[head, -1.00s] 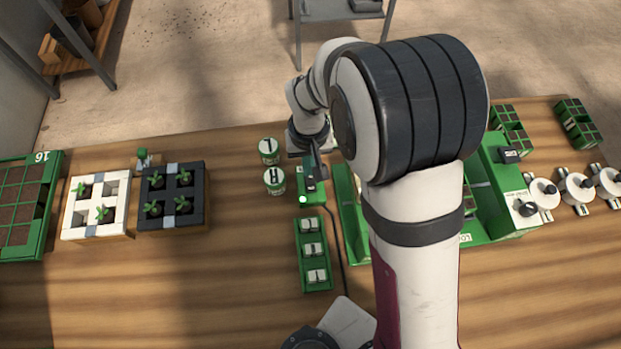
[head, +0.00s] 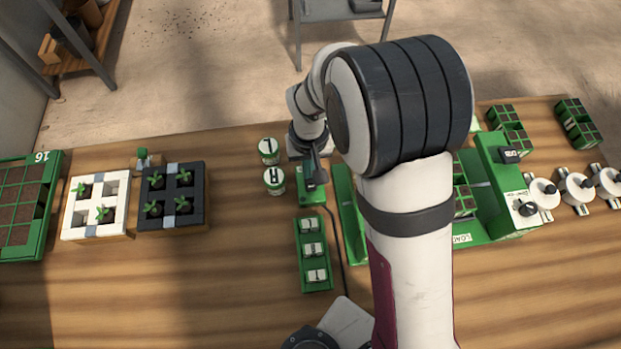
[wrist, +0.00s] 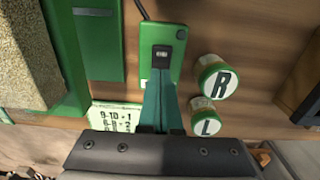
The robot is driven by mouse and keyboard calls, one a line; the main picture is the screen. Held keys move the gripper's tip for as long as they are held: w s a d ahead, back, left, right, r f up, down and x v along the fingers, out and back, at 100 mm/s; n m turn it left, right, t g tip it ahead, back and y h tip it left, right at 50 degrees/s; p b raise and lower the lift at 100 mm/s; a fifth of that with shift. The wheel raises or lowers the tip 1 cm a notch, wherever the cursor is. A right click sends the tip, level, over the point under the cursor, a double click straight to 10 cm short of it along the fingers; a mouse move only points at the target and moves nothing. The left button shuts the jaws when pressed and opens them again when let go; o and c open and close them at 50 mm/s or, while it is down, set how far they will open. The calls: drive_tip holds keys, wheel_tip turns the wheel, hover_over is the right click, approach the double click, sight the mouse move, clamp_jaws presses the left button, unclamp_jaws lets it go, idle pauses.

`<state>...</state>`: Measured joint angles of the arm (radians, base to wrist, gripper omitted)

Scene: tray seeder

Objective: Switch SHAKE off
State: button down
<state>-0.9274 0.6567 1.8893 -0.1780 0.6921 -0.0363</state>
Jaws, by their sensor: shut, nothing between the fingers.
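A green switch box (head: 312,198) stands on the table; it also shows in the wrist view (wrist: 147,35). It carries a black switch (wrist: 162,54) with a small pale mark and a round lamp (wrist: 181,34), which looks dark. I cannot read a SHAKE label on it. My gripper (wrist: 161,73) is shut and empty, with its green fingertips right at the near edge of the switch. Whether they touch it I cannot tell. In the head view my gripper (head: 317,172) comes down over the back of the box and partly covers the switch.
Two round canisters marked R (wrist: 221,84) and L (wrist: 207,125) stand close beside the box. A green holder with several white pieces (head: 300,250) lies in front of it. A larger green machine (head: 497,170) stands to the right, partly behind my arm. A cable runs from the box.

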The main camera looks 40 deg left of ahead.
wheel_tip(320, 180, up, 7)
idle(0.6)
drive_tip(key=d+r+m, duration=0.1)
drive_tip(key=d+r, duration=0.1)
drive_tip(key=d, duration=0.2)
drive_tip(key=w+d+r+m, duration=0.1)
drive_tip(key=d+r+m, duration=0.1)
drive_tip(key=d, duration=0.1)
drive_tip(key=d+r+m, duration=0.1)
drive_tip(key=d+r, duration=0.1)
drive_tip(key=d, duration=0.2)
drive_tip(key=shift+w+d+r+m, duration=0.3)
drive_tip(key=shift+w+d+r, duration=0.05)
drive_tip(key=shift+w+r, duration=0.05)
drive_tip(key=s+d+r+m+y, duration=0.1)
drive_tip(key=s+d+r+m, duration=0.3)
drive_tip(key=s+d+m, duration=0.6)
drive_tip(key=s+d, duration=0.2)
drive_tip(key=d, duration=0.4)
drive_tip(key=shift+s+y, duration=0.15)
drive_tip(key=shift+y, duration=0.25)
